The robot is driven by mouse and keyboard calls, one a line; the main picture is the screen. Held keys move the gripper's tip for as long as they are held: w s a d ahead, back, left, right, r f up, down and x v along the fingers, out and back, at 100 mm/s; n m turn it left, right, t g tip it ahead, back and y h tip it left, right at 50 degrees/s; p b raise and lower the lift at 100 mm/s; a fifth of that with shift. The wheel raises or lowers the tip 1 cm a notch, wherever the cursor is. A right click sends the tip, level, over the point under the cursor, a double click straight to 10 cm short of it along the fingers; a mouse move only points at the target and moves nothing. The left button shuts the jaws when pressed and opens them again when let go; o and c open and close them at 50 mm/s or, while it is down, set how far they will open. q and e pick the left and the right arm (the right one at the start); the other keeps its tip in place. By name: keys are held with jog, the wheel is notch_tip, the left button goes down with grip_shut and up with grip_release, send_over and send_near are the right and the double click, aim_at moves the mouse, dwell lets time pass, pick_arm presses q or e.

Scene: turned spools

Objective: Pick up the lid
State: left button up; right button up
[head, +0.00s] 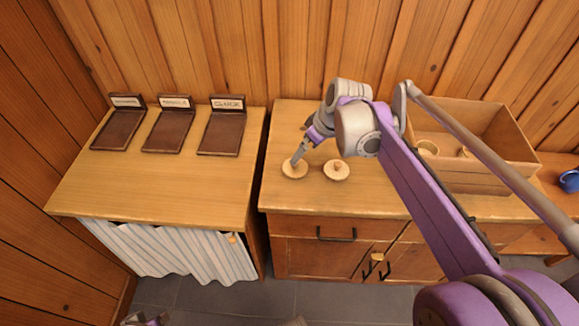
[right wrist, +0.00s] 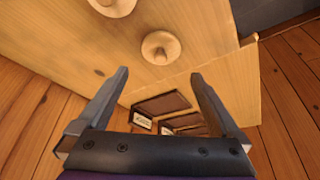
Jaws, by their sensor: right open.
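Two pale, round wooden pieces with small raised middles, like knobbed lids, lie on the right-hand cabinet top. The left one (head: 294,169) also shows in the right wrist view (right wrist: 161,47). The right one (head: 336,170) is cut by the top edge of the right wrist view (right wrist: 112,5). I cannot tell for sure which is the lid. My right gripper (head: 298,158) is over the left piece; its fingers are open and empty (right wrist: 160,74).
A wooden crate (head: 480,178) with round wooden pieces stands at the right, partly behind my arm. Three dark stands (head: 221,133) with labels are on the left counter (head: 160,190). A gap separates the counters. A blue cup (head: 569,181) is far right.

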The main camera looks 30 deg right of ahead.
aim_at(303, 171)
jog(key=x, duration=0.4)
jog(key=shift+d, duration=0.15)
jog(key=x, duration=0.3)
jog(key=b+x, duration=0.1)
jog(key=x, duration=0.2)
jog(key=shift+a+r, duration=0.1)
jog(key=shift+a, duration=0.1)
jog(key=shift+s, duration=0.1)
jog(key=shift+r, duration=0.1)
jog(key=c, duration=1)
